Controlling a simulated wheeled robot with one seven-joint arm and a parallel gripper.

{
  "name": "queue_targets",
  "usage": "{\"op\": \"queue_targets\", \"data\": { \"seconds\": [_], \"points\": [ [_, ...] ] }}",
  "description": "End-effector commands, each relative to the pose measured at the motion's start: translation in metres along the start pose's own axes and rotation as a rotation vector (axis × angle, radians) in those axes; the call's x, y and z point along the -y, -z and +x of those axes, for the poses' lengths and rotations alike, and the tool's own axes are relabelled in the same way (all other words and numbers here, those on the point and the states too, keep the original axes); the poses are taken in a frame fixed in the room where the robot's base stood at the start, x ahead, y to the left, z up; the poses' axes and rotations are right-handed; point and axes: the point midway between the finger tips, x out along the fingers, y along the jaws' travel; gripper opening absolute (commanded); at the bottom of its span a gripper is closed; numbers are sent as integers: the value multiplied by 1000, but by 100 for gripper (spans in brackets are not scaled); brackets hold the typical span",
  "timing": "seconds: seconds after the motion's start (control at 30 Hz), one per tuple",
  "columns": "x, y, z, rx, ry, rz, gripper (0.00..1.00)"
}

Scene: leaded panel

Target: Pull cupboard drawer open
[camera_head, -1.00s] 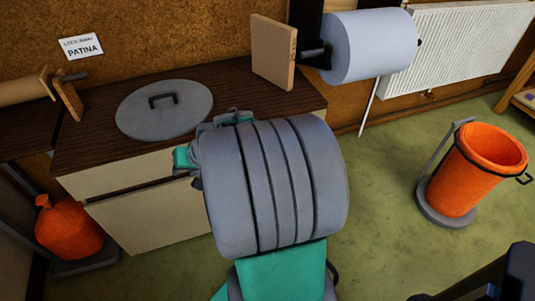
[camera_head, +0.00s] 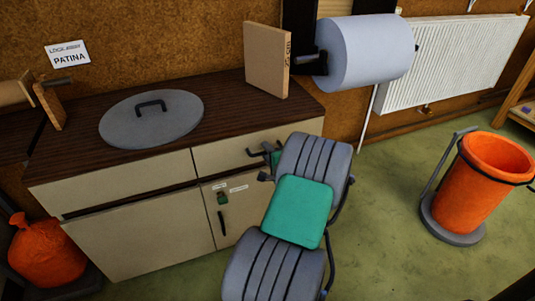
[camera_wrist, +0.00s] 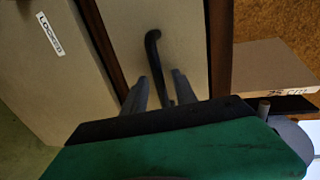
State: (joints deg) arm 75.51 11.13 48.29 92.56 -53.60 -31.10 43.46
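The cupboard (camera_head: 135,235) stands against the wall with a dark brown worktop. Its beige right drawer front (camera_head: 218,157) looks flush with the left drawer (camera_head: 120,185). My gripper (camera_head: 264,164) is at the right drawer's front, by its dark handle (camera_head: 251,153), which my wrist partly hides. In the wrist view the black bar handle (camera_wrist: 155,62) runs across the beige drawer front (camera_wrist: 185,40). My gripper's two grey fingers (camera_wrist: 160,90) stand apart, one on each side of the handle. I cannot tell if either finger touches it.
A door with a small padlock (camera_head: 222,198) is below the right drawer. A round grey lid (camera_head: 130,128) and an upright wooden board (camera_head: 266,62) are on the worktop. An orange bin (camera_head: 490,180) stands at right and an orange sack (camera_head: 45,255) at left. Green floor between is clear.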

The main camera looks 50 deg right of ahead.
Motion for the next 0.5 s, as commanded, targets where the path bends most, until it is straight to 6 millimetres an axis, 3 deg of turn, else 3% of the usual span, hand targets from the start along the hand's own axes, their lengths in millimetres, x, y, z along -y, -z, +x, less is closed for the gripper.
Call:
{"op": "queue_targets", "data": {
  "seconds": [0.27,0.5],
  "points": [
    [1,0,3,0,0,-2,33],
    [1,0,3,0,0,-2,13]
  ]
}}
